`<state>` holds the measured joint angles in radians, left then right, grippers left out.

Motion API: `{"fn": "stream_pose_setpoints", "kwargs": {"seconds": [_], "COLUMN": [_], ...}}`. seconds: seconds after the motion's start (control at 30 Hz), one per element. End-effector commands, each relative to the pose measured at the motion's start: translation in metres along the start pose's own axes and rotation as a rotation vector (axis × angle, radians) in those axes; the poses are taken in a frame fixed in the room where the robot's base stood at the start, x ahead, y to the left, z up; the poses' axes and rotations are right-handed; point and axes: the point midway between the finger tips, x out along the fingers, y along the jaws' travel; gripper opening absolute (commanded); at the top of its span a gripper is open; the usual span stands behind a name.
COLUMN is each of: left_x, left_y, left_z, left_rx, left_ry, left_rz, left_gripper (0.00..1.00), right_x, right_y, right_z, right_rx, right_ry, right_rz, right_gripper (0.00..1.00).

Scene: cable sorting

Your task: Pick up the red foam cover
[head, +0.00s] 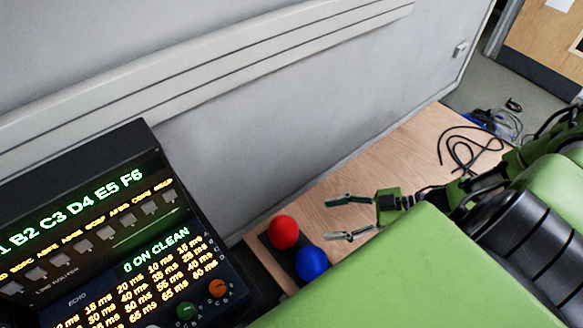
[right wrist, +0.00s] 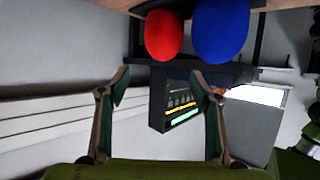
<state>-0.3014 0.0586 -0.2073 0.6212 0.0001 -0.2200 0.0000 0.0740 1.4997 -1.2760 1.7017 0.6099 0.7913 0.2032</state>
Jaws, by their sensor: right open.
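The red foam cover (head: 284,232) is a round red ball-like piece at the left end of the wooden table, on a dark strip. A blue foam cover (head: 311,263) sits right beside it. My right gripper (head: 334,218) is open and empty, just to the right of both, with its fingers pointing left towards them. In the right wrist view, the red cover (right wrist: 163,35) and the blue cover (right wrist: 220,30) show at the top, beyond the open fingertips (right wrist: 160,78). My left gripper is not in view.
A black device with lit green and orange text (head: 110,240) stands at the lower left. Dark cables (head: 462,150) lie at the table's far right end. A grey wall (head: 270,130) runs along the back of the wooden table (head: 400,150).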

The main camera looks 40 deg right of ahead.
Motion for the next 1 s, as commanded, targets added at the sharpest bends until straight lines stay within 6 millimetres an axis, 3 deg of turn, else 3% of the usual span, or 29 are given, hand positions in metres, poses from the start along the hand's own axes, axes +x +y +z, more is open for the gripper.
{"fn": "stream_pose_setpoints", "kwargs": {"seconds": [0.1,0.3,0.67,0.83,1.0], "left_x": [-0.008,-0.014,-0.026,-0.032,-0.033], "left_y": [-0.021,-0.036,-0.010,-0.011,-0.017], "left_z": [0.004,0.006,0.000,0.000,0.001], "left_rx": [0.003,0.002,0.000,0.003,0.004], "left_ry": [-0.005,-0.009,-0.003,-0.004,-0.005], "left_rz": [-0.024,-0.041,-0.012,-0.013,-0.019], "left_gripper": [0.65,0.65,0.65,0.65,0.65], "right_x": [0.026,0.059,0.090,0.112,0.119], "right_y": [-0.001,0.000,-0.003,-0.004,-0.003], "right_z": [-0.004,-0.003,-0.003,0.000,0.002], "right_rx": [-0.001,-0.001,-0.001,-0.001,-0.001], "right_ry": [0.007,0.004,0.004,0.003,0.000], "right_rz": [-0.001,0.000,-0.001,-0.001,0.000], "right_gripper": [0.58,0.58,0.58,0.58,0.58]}}
